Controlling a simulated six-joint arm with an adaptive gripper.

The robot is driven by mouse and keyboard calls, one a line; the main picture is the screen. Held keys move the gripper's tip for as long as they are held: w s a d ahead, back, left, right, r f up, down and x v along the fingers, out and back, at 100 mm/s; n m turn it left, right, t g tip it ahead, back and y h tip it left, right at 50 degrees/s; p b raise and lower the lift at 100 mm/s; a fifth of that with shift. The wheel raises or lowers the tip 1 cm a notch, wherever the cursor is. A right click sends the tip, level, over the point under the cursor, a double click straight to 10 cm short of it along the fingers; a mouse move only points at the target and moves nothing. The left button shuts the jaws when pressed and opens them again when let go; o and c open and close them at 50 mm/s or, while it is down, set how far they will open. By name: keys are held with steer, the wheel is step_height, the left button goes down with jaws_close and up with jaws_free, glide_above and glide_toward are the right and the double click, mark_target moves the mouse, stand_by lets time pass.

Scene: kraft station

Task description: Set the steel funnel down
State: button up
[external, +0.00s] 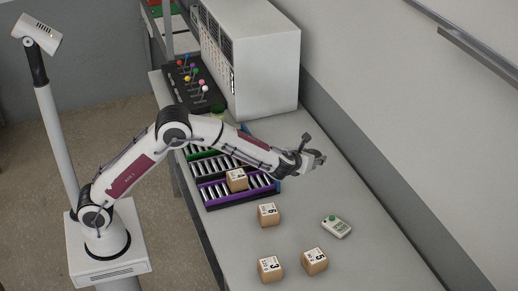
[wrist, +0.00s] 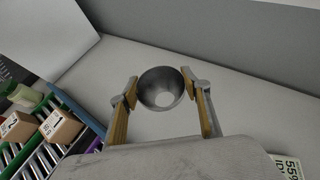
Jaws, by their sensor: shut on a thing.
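The steel funnel (wrist: 161,74) is a round, shiny grey cone in the wrist view. Its wide mouth faces the camera and the pale table shows through its hole. My gripper (wrist: 162,89) has one finger on each side of the funnel and is shut on it. In the external view my gripper (external: 316,159) is stretched out over the right part of the table (external: 345,190). The funnel is too small there to make out clearly. I cannot tell how high it is above the table.
A roller rack (external: 240,197) carries a numbered box (external: 236,180). Loose boxes stand nearer the front, one of them here (external: 268,214). A large white cabinet (external: 265,70) stands behind. The table along the wall looks clear.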

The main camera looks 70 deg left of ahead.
steer(key=shift+f, duration=3.1)
steer(key=shift+f, duration=1.85)
steer(key=shift+f, duration=0.15)
steer(key=o, duration=1.1)
steer(key=shift+r, duration=0.2)
steer(key=shift+v, duration=5.95)
